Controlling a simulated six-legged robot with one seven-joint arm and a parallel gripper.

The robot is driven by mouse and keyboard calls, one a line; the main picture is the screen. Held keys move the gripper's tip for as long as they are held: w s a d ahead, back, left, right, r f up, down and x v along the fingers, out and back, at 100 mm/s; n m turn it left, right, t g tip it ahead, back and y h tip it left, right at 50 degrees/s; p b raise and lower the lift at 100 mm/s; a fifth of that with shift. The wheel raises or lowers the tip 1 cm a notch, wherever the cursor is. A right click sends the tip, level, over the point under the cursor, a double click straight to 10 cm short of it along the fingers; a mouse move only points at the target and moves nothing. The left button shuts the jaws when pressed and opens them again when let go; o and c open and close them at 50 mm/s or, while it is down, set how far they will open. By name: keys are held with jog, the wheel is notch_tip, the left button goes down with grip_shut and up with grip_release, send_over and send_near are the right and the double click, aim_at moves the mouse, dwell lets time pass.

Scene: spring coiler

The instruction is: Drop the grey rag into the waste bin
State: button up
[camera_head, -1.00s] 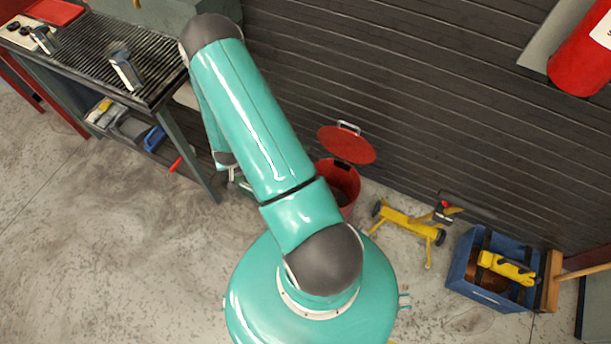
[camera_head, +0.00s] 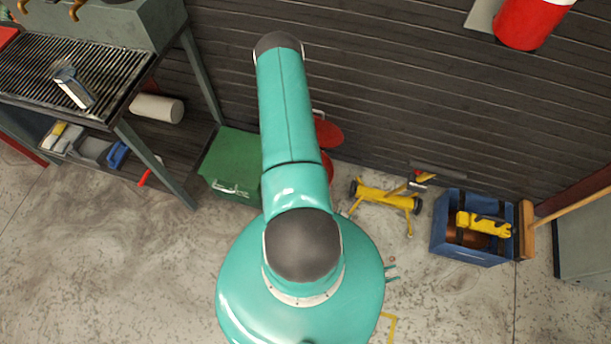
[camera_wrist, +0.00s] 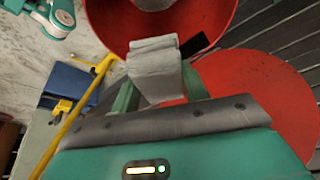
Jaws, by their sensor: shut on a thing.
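The grey rag (camera_wrist: 155,72) is pinched between the green fingers of my gripper (camera_wrist: 158,88) in the wrist view. It stands up from the fingers as a folded block. The red waste bin (camera_wrist: 105,22) is open just beyond it; the rag overlaps the bin's near side in the picture. I cannot tell the rag's height above the rim. The bin's round red lid (camera_wrist: 265,95) is swung open to the right. In the head view my arm hides most of the bin (camera_head: 327,166), its lid (camera_head: 329,133) partly, and my gripper and the rag entirely.
A green box (camera_head: 232,160) stands left of my arm, beside the grill-topped bench (camera_head: 70,75). A yellow stand (camera_head: 385,193) and a blue crate (camera_head: 475,250) are to the right. A dark slatted wall (camera_head: 400,90) closes off the back. Floor at the left is clear.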

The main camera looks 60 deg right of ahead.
jog(key=shift+f, duration=2.7)
jog(key=o, duration=1)
jog(key=shift+o, duration=0.2)
jog(key=v, duration=1.4)
jog(key=shift+d, duration=0.15)
